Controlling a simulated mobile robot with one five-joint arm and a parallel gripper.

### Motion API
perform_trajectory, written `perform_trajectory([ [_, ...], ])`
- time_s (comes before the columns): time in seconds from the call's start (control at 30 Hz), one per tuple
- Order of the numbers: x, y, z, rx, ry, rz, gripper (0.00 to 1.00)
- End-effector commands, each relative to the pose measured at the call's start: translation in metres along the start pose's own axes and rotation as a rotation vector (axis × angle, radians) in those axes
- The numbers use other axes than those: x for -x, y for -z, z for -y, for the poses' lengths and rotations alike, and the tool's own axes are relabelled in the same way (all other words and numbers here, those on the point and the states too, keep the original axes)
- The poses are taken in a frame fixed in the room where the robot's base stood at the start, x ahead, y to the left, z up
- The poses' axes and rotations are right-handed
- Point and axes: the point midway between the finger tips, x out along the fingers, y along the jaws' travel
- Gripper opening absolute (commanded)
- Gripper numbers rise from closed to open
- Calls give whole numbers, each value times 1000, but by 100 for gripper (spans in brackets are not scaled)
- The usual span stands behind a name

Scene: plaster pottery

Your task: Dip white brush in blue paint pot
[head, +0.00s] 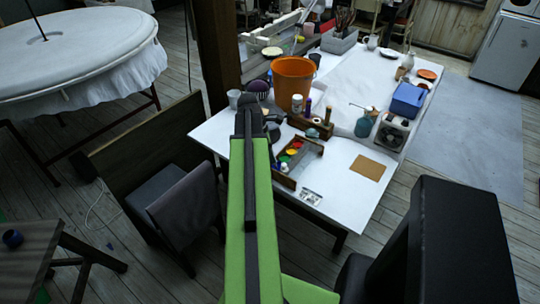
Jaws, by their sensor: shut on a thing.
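My gripper (250,112) is at the far end of my green arm, over the left part of the white worktable. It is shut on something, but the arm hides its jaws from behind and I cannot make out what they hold. I cannot pick out a white brush. An open wooden paint box (304,160) with red, yellow and green colours lies on the table, right of and nearer than the gripper.
An orange bucket (293,82) stands behind and right of the gripper. A wooden bottle holder (311,127), a blue box (408,99) and a brown card (367,168) are on the white table (345,200). A dark chair (185,215) stands at its left.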

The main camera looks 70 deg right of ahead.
Motion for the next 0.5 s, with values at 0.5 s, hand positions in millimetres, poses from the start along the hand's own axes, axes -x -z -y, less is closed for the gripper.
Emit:
perform_trajectory([
  [0.5,46,-15,2,-1,0,0,0],
])
